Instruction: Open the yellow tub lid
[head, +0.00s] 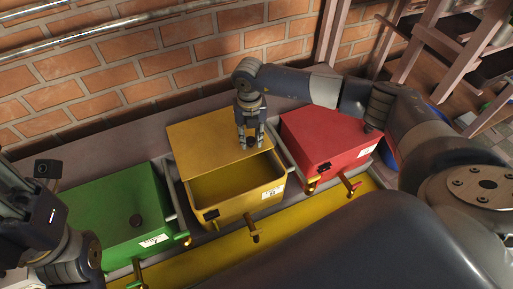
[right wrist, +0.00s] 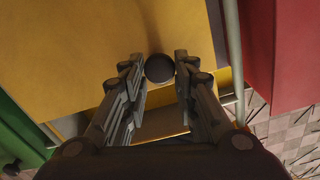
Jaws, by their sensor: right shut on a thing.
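The yellow tub (head: 240,206) stands in the middle of the head view, its front part uncovered so that its inside shows. The yellow lid (head: 200,142) lies shifted back toward the wall, over the rear part of the tub. My right gripper (head: 249,146) is over the lid's front edge, shut on the dark round knob (right wrist: 159,68), which shows between the fingers in the right wrist view. The lid (right wrist: 105,40) fills much of that view. My left gripper (head: 72,258) is at the lower left of the head view; its fingers cannot be made out.
A closed green tub (head: 115,218) stands left of the yellow one and a closed red tub (head: 325,140) stands right. Small spouts with handles (head: 251,232) stick out in front. A brick wall (head: 150,65) rises behind, with a narrow ledge before it.

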